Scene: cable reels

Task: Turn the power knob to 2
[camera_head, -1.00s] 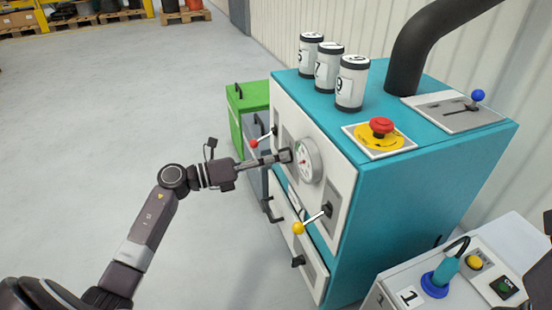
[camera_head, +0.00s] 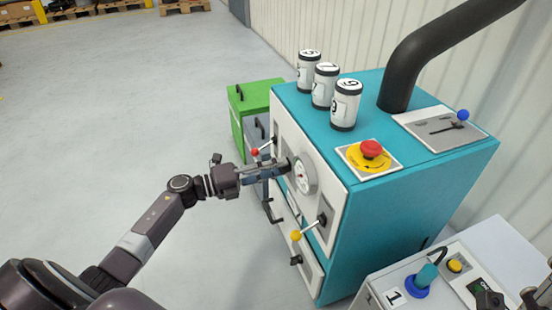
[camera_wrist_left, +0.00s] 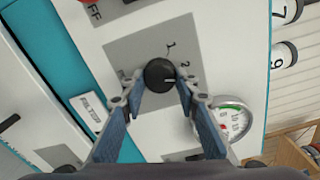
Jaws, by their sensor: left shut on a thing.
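The power knob (camera_wrist_left: 158,75) is a round black knob on a grey plate in the left wrist view. Printed numbers 1 and 2 stand above and to its right, and another label on its left is partly hidden. A light mark shows on the knob's right side; I cannot tell exactly which label it points to. My left gripper (camera_head: 284,168) is at the front panel of the teal machine (camera_head: 400,200). In the left wrist view its fingers (camera_wrist_left: 157,92) are shut on the knob from both sides. Dark parts of my right gripper (camera_head: 512,302) show at the bottom right.
A round gauge (camera_head: 305,174) sits beside the knob. A red-tipped lever (camera_head: 256,152) and a yellow-tipped lever (camera_head: 297,236) stick out nearby. Numbered canisters (camera_head: 345,104) and a red emergency button (camera_head: 371,149) are on top. A grey console (camera_head: 440,285) stands at the lower right.

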